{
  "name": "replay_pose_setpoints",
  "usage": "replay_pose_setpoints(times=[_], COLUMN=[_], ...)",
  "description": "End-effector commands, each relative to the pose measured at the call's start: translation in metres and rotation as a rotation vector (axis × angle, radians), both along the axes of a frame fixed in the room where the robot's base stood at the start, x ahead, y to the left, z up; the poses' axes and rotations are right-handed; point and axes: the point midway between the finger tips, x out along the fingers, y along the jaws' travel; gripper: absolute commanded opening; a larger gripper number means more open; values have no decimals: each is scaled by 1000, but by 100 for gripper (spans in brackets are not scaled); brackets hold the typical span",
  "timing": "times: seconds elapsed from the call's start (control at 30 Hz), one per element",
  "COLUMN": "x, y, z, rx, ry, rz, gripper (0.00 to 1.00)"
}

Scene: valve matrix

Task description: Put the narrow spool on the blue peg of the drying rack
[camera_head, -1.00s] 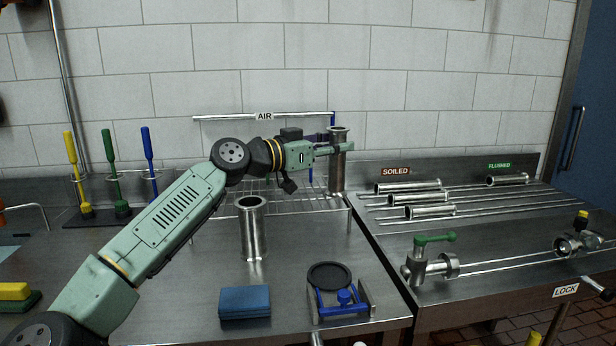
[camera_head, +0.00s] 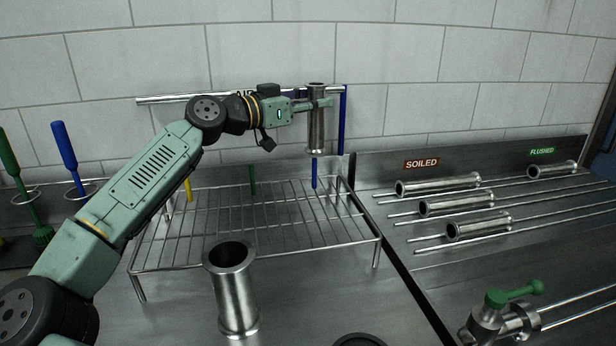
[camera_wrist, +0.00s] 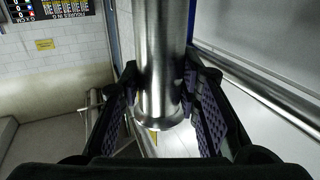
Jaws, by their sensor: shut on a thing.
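My gripper (camera_head: 318,103) is shut on a slim steel spool (camera_head: 317,125), held upright with its lower flange in the air. The drying rack (camera_head: 270,254) is a wire stand on the counter. Its blue peg (camera_head: 314,174) shows just below the spool's lower end in the head view; the peg's top is hidden or meets the flange in the picture, and depth is hard to tell. A green peg (camera_head: 253,180) and a yellow peg (camera_head: 188,186) stand to the left. In the wrist view the spool (camera_wrist: 160,60) sits between the purple-padded fingers (camera_wrist: 160,108).
A wider steel spool (camera_head: 232,292) stands on the counter in front of the rack. A blue post (camera_head: 342,125) and wall rail (camera_head: 165,99) are close behind the gripper. Several spools lie on rods by the SOILED sign (camera_head: 421,163). A green-handled valve (camera_head: 512,296) is front right.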

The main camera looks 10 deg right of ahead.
Motion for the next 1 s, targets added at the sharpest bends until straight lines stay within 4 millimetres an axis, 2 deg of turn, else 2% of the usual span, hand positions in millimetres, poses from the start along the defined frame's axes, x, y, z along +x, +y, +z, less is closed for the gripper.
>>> replay_pose_setpoints(times=[0.07,0.3,0.47,0.7,0.8,1.0], x=[0,0,0,0,0,0], y=[0,1,1,1,0,0], z=[-2,-41,-58,-90,-98,-99], rx=[-1,-5,-2,-4,-2,-1], ry=[1,3,0,2,0,-1], rz=[0,-1,0,0,1,1], gripper=[0,0,0,0,0,0])
